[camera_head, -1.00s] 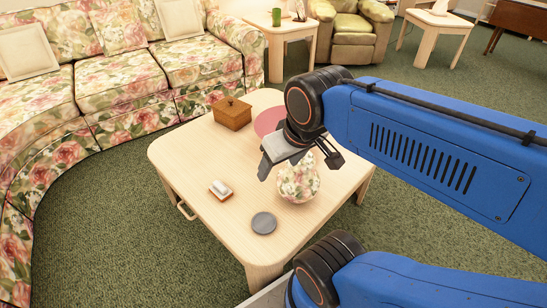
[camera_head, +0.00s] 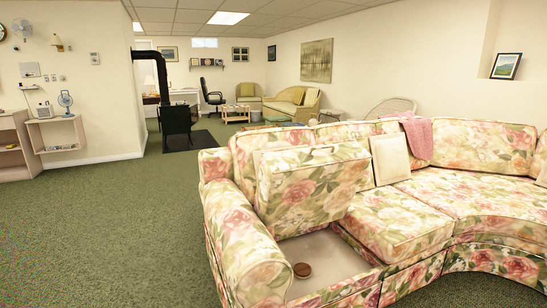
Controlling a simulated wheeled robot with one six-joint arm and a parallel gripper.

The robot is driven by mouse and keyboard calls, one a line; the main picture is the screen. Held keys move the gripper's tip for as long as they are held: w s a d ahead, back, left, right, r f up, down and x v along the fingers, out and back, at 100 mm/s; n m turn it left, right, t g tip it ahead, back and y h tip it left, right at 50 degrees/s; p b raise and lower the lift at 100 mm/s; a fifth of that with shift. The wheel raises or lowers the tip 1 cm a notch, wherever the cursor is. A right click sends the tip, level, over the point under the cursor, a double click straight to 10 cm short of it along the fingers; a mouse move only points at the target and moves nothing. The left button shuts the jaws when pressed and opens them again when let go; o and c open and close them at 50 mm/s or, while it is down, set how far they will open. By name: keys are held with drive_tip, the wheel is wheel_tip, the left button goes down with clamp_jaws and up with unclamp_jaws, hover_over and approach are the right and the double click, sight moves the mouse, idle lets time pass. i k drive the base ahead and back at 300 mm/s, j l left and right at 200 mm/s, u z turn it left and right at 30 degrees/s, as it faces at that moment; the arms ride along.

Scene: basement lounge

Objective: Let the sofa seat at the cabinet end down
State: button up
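The floral sofa (camera_head: 480,150) fills the right half of the head view. The seat (camera_head: 308,192) at its left end stands tilted up, leaning toward the backrest. Below it is an open, pale compartment (camera_head: 335,262) between the left armrest (camera_head: 238,235) and the neighbouring seat (camera_head: 400,225), which lies flat. A small round brown object (camera_head: 302,270) sits in the compartment near the armrest. My gripper is not in view.
Green carpet (camera_head: 110,225) is clear to the left of the sofa. Wooden shelves (camera_head: 12,148) and a wall shelf (camera_head: 57,135) stand at the far left. A cushion (camera_head: 390,158) and a pink cloth (camera_head: 417,135) rest on the sofa. A black stove (camera_head: 175,120) is behind.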

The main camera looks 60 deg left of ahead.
sight(299, 189)
drive_tip(key=k+u, duration=0.15)
drive_tip(key=u, duration=0.6)
drive_tip(key=i+l+u, duration=0.1)
drive_tip(key=u, duration=0.7)
drive_tip(key=i+l, duration=0.05)
